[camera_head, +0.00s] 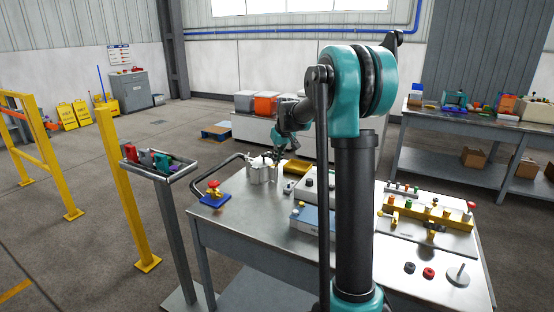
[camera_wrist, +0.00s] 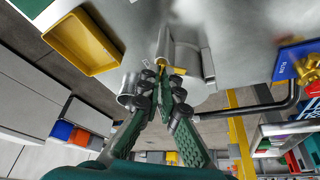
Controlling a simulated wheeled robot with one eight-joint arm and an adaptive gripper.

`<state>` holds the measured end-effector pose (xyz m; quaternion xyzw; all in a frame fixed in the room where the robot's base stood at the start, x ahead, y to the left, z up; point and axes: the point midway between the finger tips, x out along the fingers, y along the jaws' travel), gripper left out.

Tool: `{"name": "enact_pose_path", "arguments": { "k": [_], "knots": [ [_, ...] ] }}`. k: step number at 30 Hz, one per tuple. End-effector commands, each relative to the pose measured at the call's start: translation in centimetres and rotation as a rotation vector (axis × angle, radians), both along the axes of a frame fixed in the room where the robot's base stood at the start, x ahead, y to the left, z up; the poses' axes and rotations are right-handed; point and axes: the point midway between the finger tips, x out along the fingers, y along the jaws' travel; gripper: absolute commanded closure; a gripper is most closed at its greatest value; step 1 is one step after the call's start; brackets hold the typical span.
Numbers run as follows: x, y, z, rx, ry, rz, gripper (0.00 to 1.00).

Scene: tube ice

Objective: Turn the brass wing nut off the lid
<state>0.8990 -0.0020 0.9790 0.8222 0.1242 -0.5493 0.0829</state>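A shiny metal canister group (camera_head: 262,173) stands at the back left of the steel table, below my gripper (camera_head: 277,156). In the wrist view the metal canister (camera_wrist: 186,62) lies just beyond my gripper (camera_wrist: 163,72). A small brass-coloured piece (camera_wrist: 161,48), which looks like the wing nut on the lid, shows right at the fingertips. The green fingers converge closely around it. Whether they touch or clamp it is too small to tell. The lid is mostly hidden by the fingers and the canister in the wrist view.
A yellow tray (camera_wrist: 84,41) lies near the canister. A blue board with a brass valve (camera_head: 214,195) sits at the table's left corner, by a black bent handle (camera_wrist: 260,108). Grey and blue boxes (camera_head: 312,218) stand right of the canister. A tool tray on a post (camera_head: 158,172) stands left.

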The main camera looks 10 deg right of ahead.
Motion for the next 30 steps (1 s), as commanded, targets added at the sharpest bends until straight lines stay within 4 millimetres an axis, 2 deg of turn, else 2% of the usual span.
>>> {"name": "enact_pose_path", "arguments": {
  "k": [18,30],
  "knots": [
    [0.30,-0.44,0.02,0.001,0.000,0.490,1.00],
    [0.36,-0.54,0.02,0.000,0.000,0.643,1.00]
  ]
}}
